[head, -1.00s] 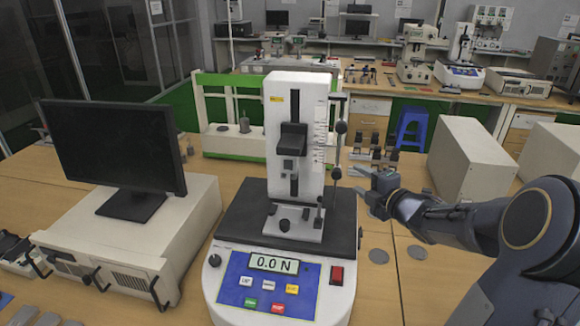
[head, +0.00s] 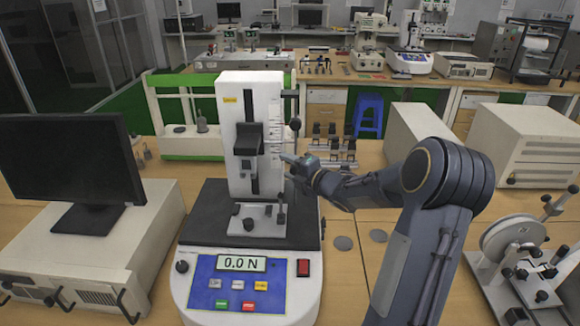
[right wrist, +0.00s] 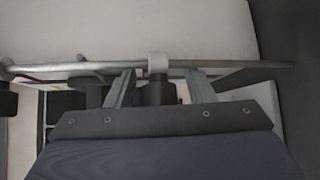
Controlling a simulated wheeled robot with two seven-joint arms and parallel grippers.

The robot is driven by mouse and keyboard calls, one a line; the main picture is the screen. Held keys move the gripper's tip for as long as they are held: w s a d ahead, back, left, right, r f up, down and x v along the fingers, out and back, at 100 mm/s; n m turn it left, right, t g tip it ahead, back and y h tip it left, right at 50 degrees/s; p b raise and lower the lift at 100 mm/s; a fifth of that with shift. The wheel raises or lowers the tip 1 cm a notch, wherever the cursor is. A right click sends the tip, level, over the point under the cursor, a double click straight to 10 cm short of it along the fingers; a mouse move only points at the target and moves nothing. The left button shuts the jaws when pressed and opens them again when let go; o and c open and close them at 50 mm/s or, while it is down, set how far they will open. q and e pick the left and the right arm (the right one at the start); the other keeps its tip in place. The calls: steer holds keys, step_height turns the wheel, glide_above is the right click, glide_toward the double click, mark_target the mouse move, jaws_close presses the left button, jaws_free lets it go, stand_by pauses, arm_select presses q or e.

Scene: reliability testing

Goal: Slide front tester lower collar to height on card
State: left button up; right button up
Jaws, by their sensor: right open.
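The front tester (head: 250,90) is a white column on a dark base, with a display reading 0.0 N. A scale card (head: 275,128) with marks runs down the column's right side. A thin rod stands right of it, with an upper black collar (head: 295,124). My right gripper (head: 290,160) is at the rod below that collar, covering the lower collar in the head view. In the right wrist view the open fingers (right wrist: 160,88) stand either side of the lower collar's black knob (right wrist: 158,91); its light ring (right wrist: 158,63) is on the rod. Contact cannot be told. My left gripper is out of view.
A monitor (head: 70,165) on a beige case stands left of the tester. Small dark blocks (head: 330,140) stand behind my right gripper. Flat grey discs (head: 343,243) lie on the table to the right. A reel device (head: 515,245) stands at the right edge.

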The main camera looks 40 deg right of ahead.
jaws_close()
steer(key=shift+r+b, duration=0.35)
steer(key=shift+b, duration=0.05)
steer(key=shift+r, duration=0.3)
jaws_free()
steer(key=shift+s, duration=0.15)
